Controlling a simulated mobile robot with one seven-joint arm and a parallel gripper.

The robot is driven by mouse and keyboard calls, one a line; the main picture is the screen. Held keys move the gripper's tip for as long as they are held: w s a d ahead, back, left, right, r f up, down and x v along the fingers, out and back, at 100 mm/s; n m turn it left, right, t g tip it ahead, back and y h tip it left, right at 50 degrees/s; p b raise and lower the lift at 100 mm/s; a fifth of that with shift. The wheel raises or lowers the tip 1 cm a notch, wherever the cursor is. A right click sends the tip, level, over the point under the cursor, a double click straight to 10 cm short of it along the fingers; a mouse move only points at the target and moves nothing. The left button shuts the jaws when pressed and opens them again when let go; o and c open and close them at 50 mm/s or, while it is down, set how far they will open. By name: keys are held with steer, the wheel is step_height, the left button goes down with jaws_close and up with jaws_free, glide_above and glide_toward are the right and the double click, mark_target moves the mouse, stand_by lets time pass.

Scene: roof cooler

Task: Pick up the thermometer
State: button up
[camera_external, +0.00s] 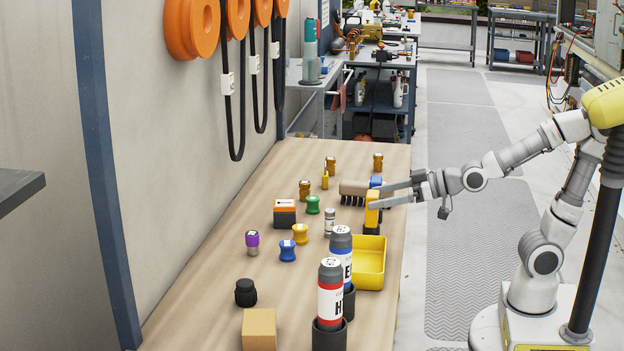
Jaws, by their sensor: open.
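A small upright yellow object (372,215) with a dark lower part stands near the right edge of the wooden table (215,262). It may be the thermometer, but it is too small to be sure. My gripper (371,196) reaches in from the right with its two fingers apart, pointing left. A blue object (376,182) shows just behind the fingers.
A brush (353,188) lies close behind the fingers. A yellow tray (382,260) and two tall canisters, red-banded (330,295) and blue-banded (341,250), stand nearer the camera. Several small spools and bottles are spread to the left. The wall bounds the table's left side.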

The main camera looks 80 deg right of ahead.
steer(key=shift+p+x, duration=1.15)
steer(key=shift+p, duration=0.15)
steer(key=shift+b+x, duration=0.3)
steer(key=shift+x, duration=1.2)
jaws_close()
